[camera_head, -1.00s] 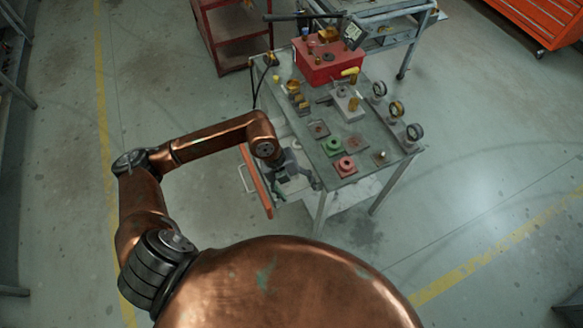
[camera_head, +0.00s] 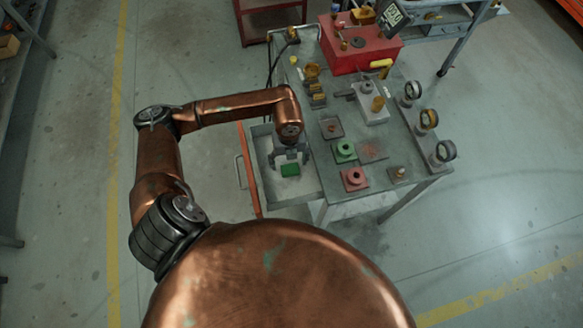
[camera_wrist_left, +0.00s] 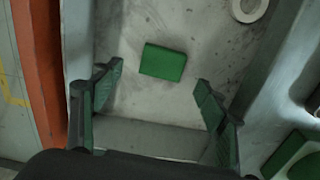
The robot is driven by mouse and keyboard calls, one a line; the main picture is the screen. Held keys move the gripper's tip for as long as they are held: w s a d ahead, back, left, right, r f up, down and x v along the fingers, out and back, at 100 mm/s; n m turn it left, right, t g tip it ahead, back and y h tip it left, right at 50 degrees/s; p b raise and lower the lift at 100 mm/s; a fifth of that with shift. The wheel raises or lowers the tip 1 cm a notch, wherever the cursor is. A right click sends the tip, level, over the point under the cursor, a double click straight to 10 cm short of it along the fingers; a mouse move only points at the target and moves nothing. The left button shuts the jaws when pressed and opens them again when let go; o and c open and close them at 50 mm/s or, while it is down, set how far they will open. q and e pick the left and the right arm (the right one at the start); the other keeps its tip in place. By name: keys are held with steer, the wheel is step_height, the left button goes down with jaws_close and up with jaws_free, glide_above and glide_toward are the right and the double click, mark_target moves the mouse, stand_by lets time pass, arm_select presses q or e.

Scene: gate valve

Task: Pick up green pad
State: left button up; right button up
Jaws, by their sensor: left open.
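The green pad (camera_head: 290,170) is a small flat green block. It lies on the floor of an open drawer (camera_head: 262,148) on the left side of the workbench. My left gripper (camera_head: 291,158) is over the drawer, pointing down, just beyond the pad in the head view. In the left wrist view the pad (camera_wrist_left: 163,62) lies ahead of the gap between the open fingers of the left gripper (camera_wrist_left: 157,90). The fingers do not touch it, and nothing is between them. My right gripper is not in view.
The drawer's walls stand close around the gripper. A round pale object (camera_wrist_left: 249,8) is at the drawer's far right. On the bench top are a green part (camera_head: 344,150), a red part (camera_head: 355,178), a red box (camera_head: 360,48) and several gauges along the right edge.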

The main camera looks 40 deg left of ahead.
mark_target(290, 169)
arm_select(q)
steer(key=shift+w+f, duration=0.1)
steer(key=shift+f, duration=0.35)
step_height(290, 169, down, 4)
steer(key=shift+w+r+b, duration=0.1)
steer(key=shift+r+b, duration=0.05)
steer(key=shift+b, duration=0.6)
steer(key=shift+f, duration=0.25)
steer(key=c, duration=1)
steer(key=shift+r, duration=0.1)
